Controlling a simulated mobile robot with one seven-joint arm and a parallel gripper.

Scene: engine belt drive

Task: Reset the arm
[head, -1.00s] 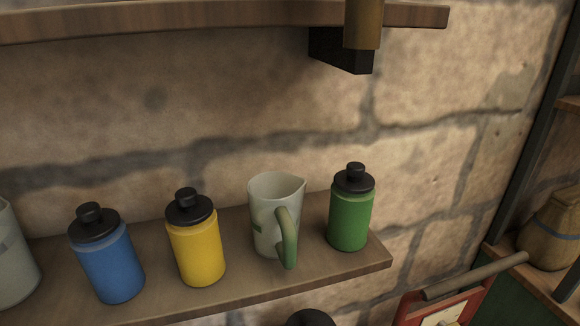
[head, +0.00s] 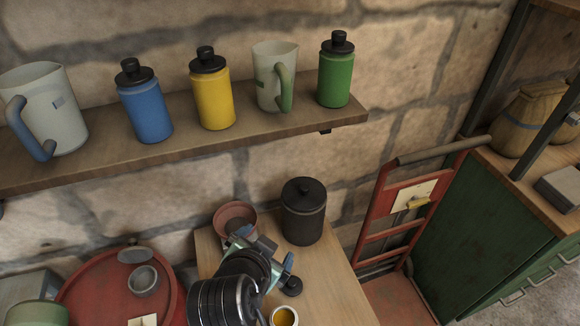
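My gripper (head: 265,247) shows at the lower middle of the head view, at the end of my black arm. It is over the wooden table (head: 335,297), in front of a dark lidded canister (head: 303,211) and a reddish-brown bowl (head: 235,217). Its two pale teal and blue finger parts stand apart, one at each side, so it looks open. I see nothing clearly held in it. The exact fingertips are small and partly hidden by the gripper itself.
A wall shelf (head: 185,145) holds blue (head: 146,108), yellow (head: 213,95) and green (head: 336,75) bottles and two jugs. A small cup (head: 284,317) and a black knob-like piece (head: 290,286) are close to my gripper. A red drum (head: 95,285), red hand truck (head: 383,205) and green cabinet (head: 450,230) flank the table.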

